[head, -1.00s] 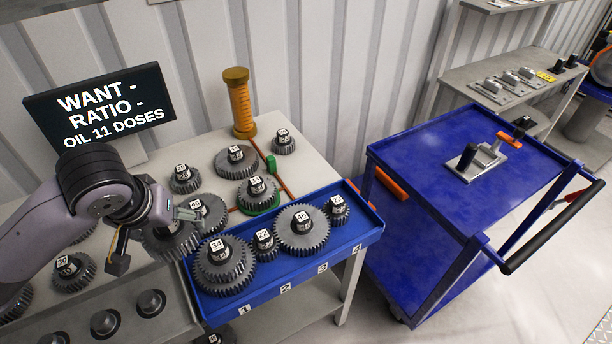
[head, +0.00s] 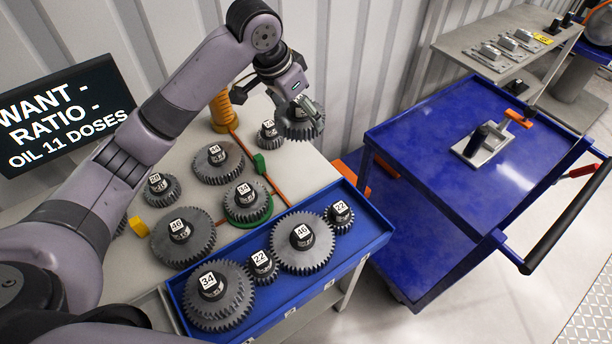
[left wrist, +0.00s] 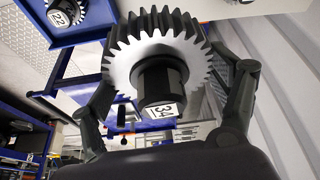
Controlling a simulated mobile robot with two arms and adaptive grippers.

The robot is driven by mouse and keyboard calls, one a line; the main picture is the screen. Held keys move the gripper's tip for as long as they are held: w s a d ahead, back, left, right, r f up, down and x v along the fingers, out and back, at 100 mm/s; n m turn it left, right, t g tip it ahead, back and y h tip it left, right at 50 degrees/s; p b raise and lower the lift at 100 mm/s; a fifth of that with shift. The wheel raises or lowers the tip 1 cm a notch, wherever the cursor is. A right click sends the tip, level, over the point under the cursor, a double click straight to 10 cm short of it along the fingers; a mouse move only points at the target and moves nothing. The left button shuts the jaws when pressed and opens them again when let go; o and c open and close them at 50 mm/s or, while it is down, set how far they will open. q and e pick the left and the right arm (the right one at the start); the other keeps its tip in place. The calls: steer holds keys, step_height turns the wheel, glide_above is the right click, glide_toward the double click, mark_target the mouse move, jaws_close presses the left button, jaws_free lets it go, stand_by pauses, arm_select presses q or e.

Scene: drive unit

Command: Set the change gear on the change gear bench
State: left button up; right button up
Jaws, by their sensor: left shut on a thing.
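My left gripper (head: 300,105) is shut on a dark toothed change gear (head: 302,127) and holds it in the air above the back right of the bench. In the left wrist view the held gear (left wrist: 135,75) sits between the two fingers, and its hub label reads 34. The grey change gear bench (head: 203,196) carries several standing gears, among them a 46 (head: 183,237) and a 34 (head: 246,203) on a green ring. My right gripper is not in view.
A blue tray (head: 345,258) along the bench's front right edge holds several gears. An orange ribbed column (head: 222,112) stands at the back. A blue cart (head: 420,130) with a metal fixture is to the right. A dark sign (head: 60,115) stands at left.

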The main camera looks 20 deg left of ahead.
arm_select(q)
steer(key=shift+w+d+r+m+h, duration=0.15)
steer(key=shift+w+m+h, duration=0.15)
steer(key=shift+w+m, duration=0.25)
step_height(320, 180, down, 15)
steer(key=shift+w+p, duration=0.15)
steer(key=shift+p, duration=0.95)
steer(key=shift+f, duration=0.6)
step_height(320, 180, down, 3)
steer(key=shift+f+p, duration=0.1)
steer(key=shift+p, duration=0.2)
steer(key=shift+f, duration=0.25)
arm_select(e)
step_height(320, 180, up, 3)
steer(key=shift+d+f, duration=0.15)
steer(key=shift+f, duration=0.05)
arm_select(q)
steer(key=shift+f, duration=0.1)
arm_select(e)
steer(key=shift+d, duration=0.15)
arm_select(q)
steer(key=o, duration=1.8)
steer(key=shift+f, duration=0.1)
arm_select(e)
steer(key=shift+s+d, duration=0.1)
